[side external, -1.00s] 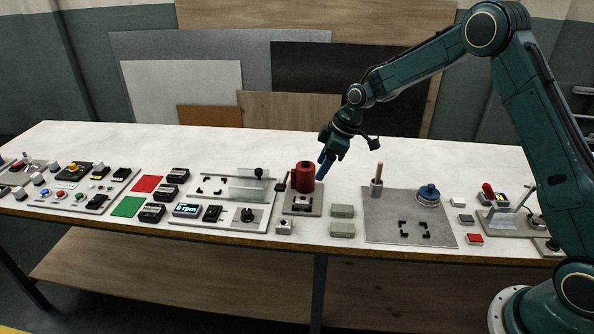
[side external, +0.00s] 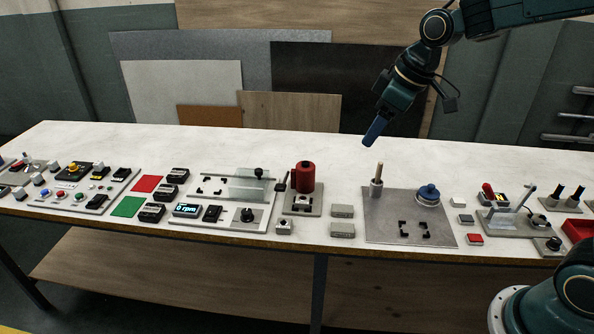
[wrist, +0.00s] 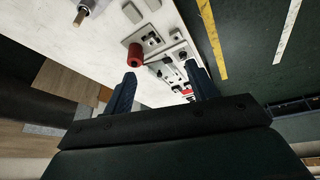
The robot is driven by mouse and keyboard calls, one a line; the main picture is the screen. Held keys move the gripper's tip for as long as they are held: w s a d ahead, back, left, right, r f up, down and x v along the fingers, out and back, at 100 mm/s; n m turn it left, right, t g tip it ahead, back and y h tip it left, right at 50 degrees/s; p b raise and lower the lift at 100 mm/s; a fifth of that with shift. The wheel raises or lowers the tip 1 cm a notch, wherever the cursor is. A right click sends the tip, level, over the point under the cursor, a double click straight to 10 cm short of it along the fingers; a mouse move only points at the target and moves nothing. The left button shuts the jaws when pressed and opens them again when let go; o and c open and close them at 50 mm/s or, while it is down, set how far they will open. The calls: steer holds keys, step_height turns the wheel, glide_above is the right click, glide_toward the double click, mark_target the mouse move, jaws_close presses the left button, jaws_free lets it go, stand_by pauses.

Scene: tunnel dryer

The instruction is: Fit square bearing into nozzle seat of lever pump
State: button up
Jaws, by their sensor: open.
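My gripper (side external: 374,133) is raised above the back of the bench. In the wrist view its two fingers (wrist: 163,88) stand apart with nothing between them. A small light grey block with a dark centre (side external: 284,227) sits at the bench's front edge; it may be the square bearing, but it is too small to be sure. A red cylinder (side external: 306,177) stands on a grey base with dark fittings (side external: 290,209); it also shows in the wrist view (wrist: 135,56). A grey unit with a slanted lever (side external: 527,197) stands at the right. I cannot tell which unit is the lever pump, and no nozzle seat can be made out.
A grey plate (side external: 379,229) carries an upright wooden-topped post (side external: 377,180), a blue knob (side external: 429,192) and black corner brackets. Two grey blocks (side external: 342,211) lie to its left. Control panels crowd the left. The bench's back strip is clear.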

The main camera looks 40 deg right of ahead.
steer(key=s+r+m+t+h, duration=0.1)
steer(key=s+m, duration=0.4)
steer(key=s, duration=1.7)
steer(key=shift+d+r, duration=0.25)
steer(key=shift+r, duration=0.25)
